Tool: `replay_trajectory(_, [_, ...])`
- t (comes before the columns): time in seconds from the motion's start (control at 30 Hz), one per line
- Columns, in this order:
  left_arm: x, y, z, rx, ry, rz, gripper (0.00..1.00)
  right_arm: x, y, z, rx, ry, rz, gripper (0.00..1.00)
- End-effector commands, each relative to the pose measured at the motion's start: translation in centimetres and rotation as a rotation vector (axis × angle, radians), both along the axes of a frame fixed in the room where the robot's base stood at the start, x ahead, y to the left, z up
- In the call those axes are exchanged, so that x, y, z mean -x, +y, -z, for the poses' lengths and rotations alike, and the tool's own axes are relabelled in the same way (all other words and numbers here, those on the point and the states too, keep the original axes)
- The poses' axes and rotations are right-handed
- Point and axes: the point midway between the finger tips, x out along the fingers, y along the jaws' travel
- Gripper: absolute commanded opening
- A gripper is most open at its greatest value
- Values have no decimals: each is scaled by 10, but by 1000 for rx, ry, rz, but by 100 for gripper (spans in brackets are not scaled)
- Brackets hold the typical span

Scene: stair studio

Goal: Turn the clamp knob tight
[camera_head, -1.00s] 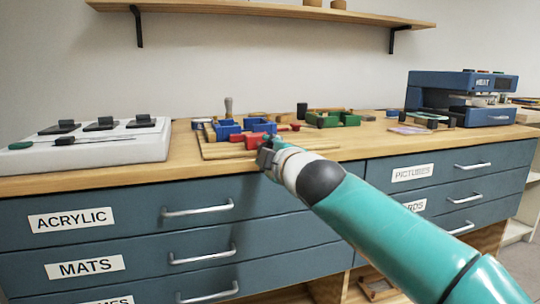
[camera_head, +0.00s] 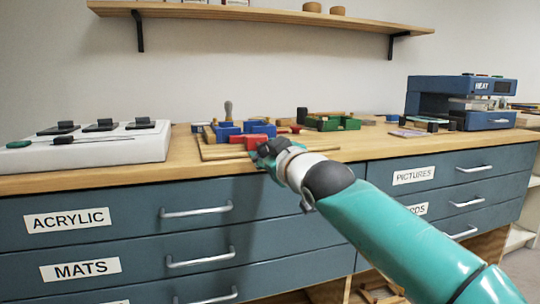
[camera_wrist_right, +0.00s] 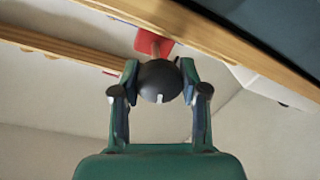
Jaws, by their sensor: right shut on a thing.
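The clamp knob (camera_wrist_right: 158,76) is a dark round knob with a short white mark in the right wrist view. My right gripper (camera_wrist_right: 160,88) is shut on it, with one finger on each side. A red clamp part (camera_wrist_right: 152,43) shows just behind the knob. In the head view my right gripper (camera_head: 266,151) is at the front edge of the worktop, beside the red part (camera_head: 242,142); the knob cannot be made out there. My left gripper is not in view.
Blue blocks (camera_head: 230,131) and a green tray (camera_head: 335,123) stand behind the gripper on the wooden worktop (camera_head: 190,165). A white unit with dark levers (camera_head: 85,150) stands left, a blue heat press (camera_head: 460,102) right. A shelf (camera_head: 270,15) hangs above.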

Motion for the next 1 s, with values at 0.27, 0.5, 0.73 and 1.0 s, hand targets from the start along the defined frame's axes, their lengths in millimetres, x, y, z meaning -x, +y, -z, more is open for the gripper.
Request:
replay_trajectory(0.27, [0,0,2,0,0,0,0,-3,0,6,-27,26,-1,9])
replay_trajectory(0.5, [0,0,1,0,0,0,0,-3,-1,5,-28,23,0,9])
replay_trajectory(0.73, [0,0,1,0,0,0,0,-2,-1,3,-29,18,-1,70])
replay_trajectory(1.0, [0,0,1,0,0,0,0,-1,-1,1,-30,14,-2,70])
